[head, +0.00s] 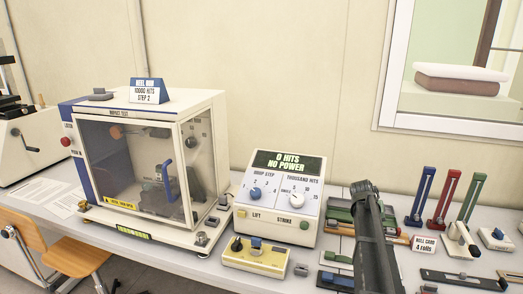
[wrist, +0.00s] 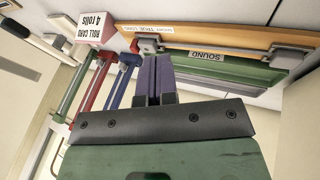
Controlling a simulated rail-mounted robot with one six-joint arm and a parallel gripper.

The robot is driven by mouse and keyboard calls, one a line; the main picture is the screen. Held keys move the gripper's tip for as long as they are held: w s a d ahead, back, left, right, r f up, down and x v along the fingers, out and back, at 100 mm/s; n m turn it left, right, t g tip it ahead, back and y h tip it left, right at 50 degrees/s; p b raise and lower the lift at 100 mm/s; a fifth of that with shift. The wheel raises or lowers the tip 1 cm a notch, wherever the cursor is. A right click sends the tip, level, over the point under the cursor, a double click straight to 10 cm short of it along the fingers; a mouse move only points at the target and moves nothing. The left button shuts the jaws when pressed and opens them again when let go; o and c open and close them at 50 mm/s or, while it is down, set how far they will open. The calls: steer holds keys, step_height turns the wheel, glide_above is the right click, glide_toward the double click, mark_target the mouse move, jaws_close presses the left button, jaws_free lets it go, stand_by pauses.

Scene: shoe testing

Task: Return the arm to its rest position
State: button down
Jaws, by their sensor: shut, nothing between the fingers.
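In the wrist view, my gripper (wrist: 154,62) points toward the top of the picture, its two purple fingers pressed together with nothing between them. The fingertips appear in front of a green tray edge (wrist: 205,70) beside a label reading SOUND; I cannot tell the gap between them. In the head view, my dark arm (head: 376,245) rises over the right half of the bench, and the fingers cannot be made out there.
A white control box (head: 280,200) reads 0 HITS NO POWER. A glazed test cabinet (head: 145,165) stands left of it. A yellow switch box (head: 255,257) sits in front. Blue (head: 421,197), red (head: 445,198) and green (head: 470,200) upright tools stand right of my arm, near a ROLL CARD sign (head: 424,244).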

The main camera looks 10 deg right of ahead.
steer(key=s+a+n+y, duration=0.2)
steer(key=s+a, duration=0.5)
steer(key=a, duration=0.5)
steer(key=s+a+f+n+y, duration=0.1)
steer(key=s+a+n, duration=0.1)
steer(key=s+a, duration=0.5)
steer(key=s+a+f+n+y, duration=0.1)
steer(key=s+a, duration=0.6)
steer(key=a, duration=0.9)
steer(key=shift+s+a+n+g+y, duration=0.15)
steer(key=shift+a+n+g+y, duration=0.3)
steer(key=shift+y, duration=0.35)
steer(key=shift+d, duration=0.1)
